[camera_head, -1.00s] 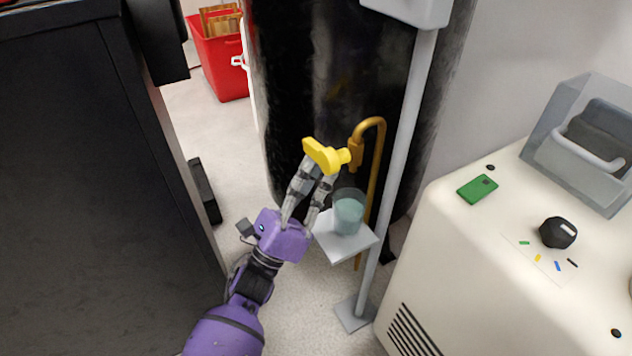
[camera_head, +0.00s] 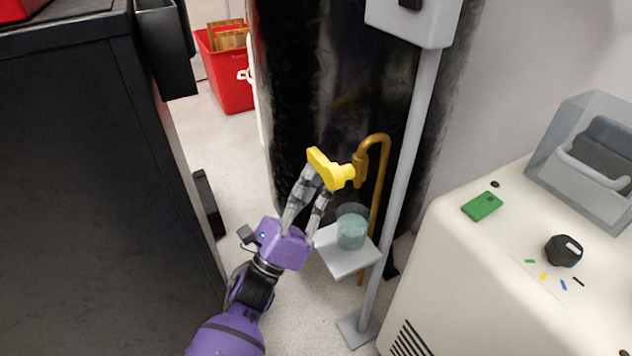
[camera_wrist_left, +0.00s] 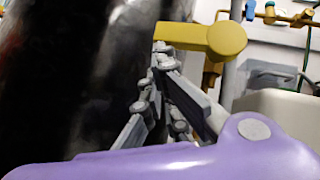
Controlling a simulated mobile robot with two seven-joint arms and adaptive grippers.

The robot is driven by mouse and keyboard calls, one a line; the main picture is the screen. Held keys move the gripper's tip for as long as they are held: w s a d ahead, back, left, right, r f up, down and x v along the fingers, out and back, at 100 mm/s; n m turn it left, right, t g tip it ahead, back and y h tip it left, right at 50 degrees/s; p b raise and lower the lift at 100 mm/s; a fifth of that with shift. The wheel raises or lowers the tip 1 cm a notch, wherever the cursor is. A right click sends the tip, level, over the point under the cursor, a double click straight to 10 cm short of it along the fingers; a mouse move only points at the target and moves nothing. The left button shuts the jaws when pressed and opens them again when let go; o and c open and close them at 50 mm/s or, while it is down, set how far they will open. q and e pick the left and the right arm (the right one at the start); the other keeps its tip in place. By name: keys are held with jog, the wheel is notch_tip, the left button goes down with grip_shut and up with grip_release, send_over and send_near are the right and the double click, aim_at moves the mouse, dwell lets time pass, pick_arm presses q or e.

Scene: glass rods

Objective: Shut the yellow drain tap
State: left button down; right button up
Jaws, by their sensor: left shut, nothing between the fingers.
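The yellow drain tap handle (camera_head: 328,171) sits on the end of a bent brass-coloured pipe (camera_head: 381,170) in front of a black cylinder (camera_head: 320,90). Its wide paddle points left and slightly up. My left gripper (camera_head: 314,183) comes up from below with its fingers shut and empty. Its fingertips are at the underside of the paddle; whether they touch it is hard to tell. In the left wrist view the fingertips (camera_wrist_left: 162,55) meet just under the left end of the yellow handle (camera_wrist_left: 215,40). My right gripper is not in view.
A glass beaker (camera_head: 351,231) stands on a small grey shelf (camera_head: 340,262) right beside my left gripper. A white machine (camera_head: 450,270) is at right, a dark cabinet (camera_head: 80,180) at left. A red bin (camera_head: 228,85) stands behind.

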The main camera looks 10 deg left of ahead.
pick_arm(q)
jog(key=v, duration=1.2)
